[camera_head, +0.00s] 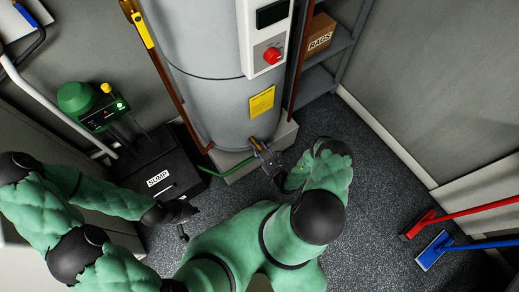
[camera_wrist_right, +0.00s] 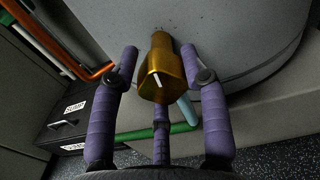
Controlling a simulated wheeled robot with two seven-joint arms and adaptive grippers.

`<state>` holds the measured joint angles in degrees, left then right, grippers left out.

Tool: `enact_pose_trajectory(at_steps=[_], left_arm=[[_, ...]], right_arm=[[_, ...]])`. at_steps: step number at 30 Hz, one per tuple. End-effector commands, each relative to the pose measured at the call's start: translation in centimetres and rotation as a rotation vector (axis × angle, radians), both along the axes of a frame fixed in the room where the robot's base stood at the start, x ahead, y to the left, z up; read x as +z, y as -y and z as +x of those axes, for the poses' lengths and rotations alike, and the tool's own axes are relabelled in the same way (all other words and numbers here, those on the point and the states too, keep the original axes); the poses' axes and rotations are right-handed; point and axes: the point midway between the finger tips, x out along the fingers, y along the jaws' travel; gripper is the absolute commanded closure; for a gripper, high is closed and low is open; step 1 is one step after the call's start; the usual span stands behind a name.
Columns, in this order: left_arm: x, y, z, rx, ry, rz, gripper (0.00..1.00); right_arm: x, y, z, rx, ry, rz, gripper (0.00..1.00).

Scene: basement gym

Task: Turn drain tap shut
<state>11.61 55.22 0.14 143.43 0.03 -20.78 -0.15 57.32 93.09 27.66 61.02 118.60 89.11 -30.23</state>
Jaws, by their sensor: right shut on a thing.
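The brass drain tap (camera_wrist_right: 162,72) is in the middle of the right wrist view, low on the grey tank (camera_wrist_right: 235,35). Its front end carries a short white line that runs at a slant. My right gripper (camera_head: 268,158) reaches the foot of the tank in the head view, where the tap is small and partly hidden. In the wrist view its purple fingers (camera_wrist_right: 160,62) stand on both sides of the tap, with another finger below, and are shut on it. My left gripper (camera_head: 180,213) hangs away from the tap, near the sump box; its finger opening is unclear.
A green hose (camera_head: 229,171) runs from beside the tap to the black sump box (camera_head: 148,160). The tank stands on a pale plinth (camera_head: 280,135). A red control knob (camera_head: 272,55) is higher up.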

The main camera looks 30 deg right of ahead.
Motion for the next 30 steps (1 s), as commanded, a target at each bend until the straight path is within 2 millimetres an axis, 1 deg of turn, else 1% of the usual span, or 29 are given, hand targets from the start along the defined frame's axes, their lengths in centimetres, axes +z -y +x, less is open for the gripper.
enact_pose_trajectory(at_steps=[3, 6, 15, 16, 17, 18, 27, 30], left_arm=[[-0.2, 0.0, 0.0, 0.0, 0.0, 0.0, 1.0], [-0.23, 0.0, -0.01, 0.0, 0.0, 0.0, 1.0], [-0.21, 0.0, -0.01, 0.0, 0.0, 0.0, 1.0], [-0.2, 0.0, -0.01, 0.0, 0.0, 0.0, 1.0], [-0.2, 0.0, -0.01, 0.0, 0.0, 0.0, 1.0], [-0.2, 0.0, -0.01, 0.0, 0.0, 0.0, 1.0], [-0.23, 0.0, 0.0, 0.0, 0.0, 0.0, 1.0], [-0.23, 0.0, 0.0, 0.0, 0.0, 0.0, 1.0]], right_arm=[[0.28, 0.2, 0.23, 0.001, 0.017, -0.079, 0.87], [0.3, 0.17, 0.23, 0.001, 0.02, -0.119, 0.87], [0.42, 0.24, 0.3, 0.002, 0.024, -0.131, 0.87], [0.42, 0.24, 0.3, 0.002, 0.024, -0.131, 0.46], [0.41, 0.24, 0.31, 0.002, 0.023, -0.131, 0.38], [0.39, 0.24, 0.29, 0.001, 0.022, -0.13, 0.33], [0.19, 0.11, 0.11, 0.001, 0.016, -0.126, 0.33], [0.12, 0.22, -0.35, -0.002, 0.014, -0.125, 0.33]])
